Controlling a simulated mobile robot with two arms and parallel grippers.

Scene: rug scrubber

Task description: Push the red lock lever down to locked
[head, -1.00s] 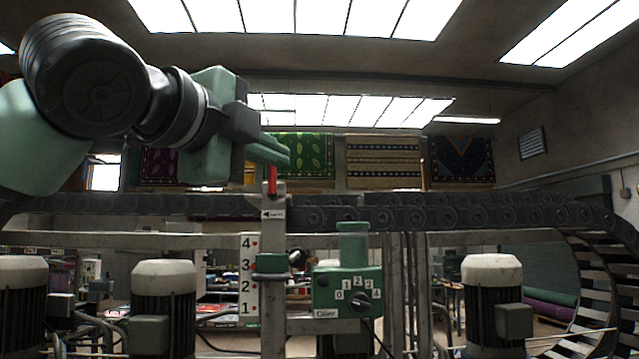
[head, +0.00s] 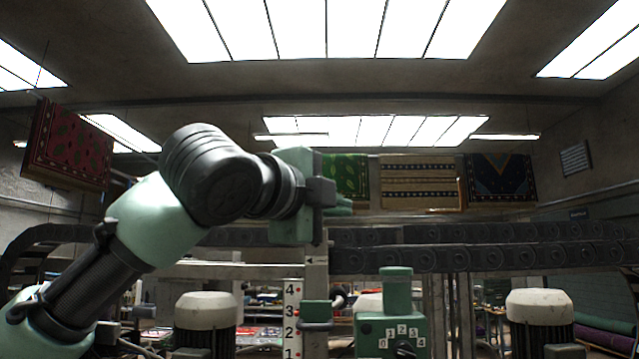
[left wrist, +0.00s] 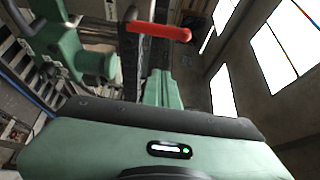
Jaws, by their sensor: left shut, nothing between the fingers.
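The red lock lever (left wrist: 158,32) shows in the left wrist view as a short red bar with a rounded end, sticking out to the right from a grey post (left wrist: 132,70). In the head view the lever is hidden, apparently behind my left gripper (head: 342,206), which is at the top of the upright post (head: 316,262). The gripper's green fingers are shut and empty. They also show in the left wrist view (left wrist: 162,88), close to the lever and just below it in the picture. I cannot tell whether they touch it. My right gripper is not in view.
A green control box (head: 390,328) with a numbered dial stands right of the post. A white number scale (head: 292,315) runs down the post's left side. A dark chain conveyor (head: 450,258) crosses behind. White-topped motors (head: 206,310) stand low on both sides.

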